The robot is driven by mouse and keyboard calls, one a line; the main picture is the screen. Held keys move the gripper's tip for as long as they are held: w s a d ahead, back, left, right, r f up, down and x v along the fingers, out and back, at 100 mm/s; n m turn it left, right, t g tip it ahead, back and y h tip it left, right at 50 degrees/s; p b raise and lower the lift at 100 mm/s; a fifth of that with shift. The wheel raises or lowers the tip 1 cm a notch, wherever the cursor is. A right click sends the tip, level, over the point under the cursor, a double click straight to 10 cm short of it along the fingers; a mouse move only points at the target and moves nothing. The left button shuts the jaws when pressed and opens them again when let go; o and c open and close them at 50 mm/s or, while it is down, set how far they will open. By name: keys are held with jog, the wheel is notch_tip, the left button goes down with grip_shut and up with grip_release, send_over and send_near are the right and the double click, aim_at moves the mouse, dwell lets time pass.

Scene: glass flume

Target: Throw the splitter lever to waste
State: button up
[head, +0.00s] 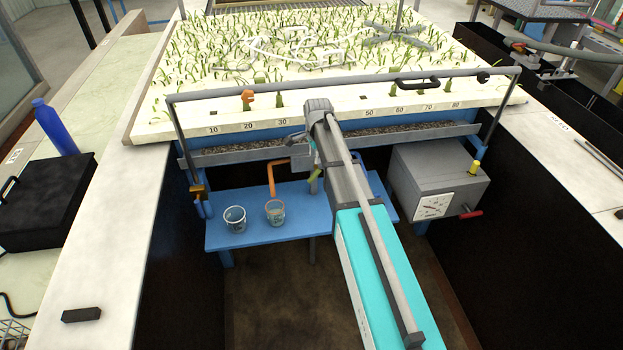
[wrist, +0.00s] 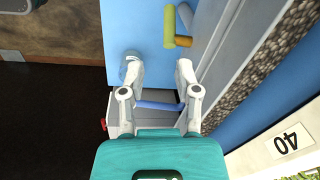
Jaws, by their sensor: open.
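My gripper (wrist: 158,62) is open and empty in the wrist view, with its two fingers apart. A blue bar (wrist: 159,106) lies across the view between the fingers. I cannot tell which piece is the splitter lever.
Two cups (head: 235,219) (head: 275,212) stand on the blue shelf (head: 245,199). A grey box with a dial (head: 439,180) and a red handle (head: 471,214) is right of the arm. A grey rail (head: 340,88) runs above the planted bed. The pit floor is clear.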

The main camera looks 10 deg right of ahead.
aim_at(312, 178)
jog(key=shift+w+m, duration=0.5)
jog(key=shift+w, duration=0.25)
jog(key=f+b, duration=0.4)
jog(key=w+f+b, duration=0.1)
jog(key=f+b, duration=0.8)
jog(key=shift+w+a+f+b, duration=0.15)
jog(key=shift+w+f+b, duration=0.1)
jog(key=shift+f+b, duration=0.15)
dwell(0.3)
dwell(0.3)
grip_shut()
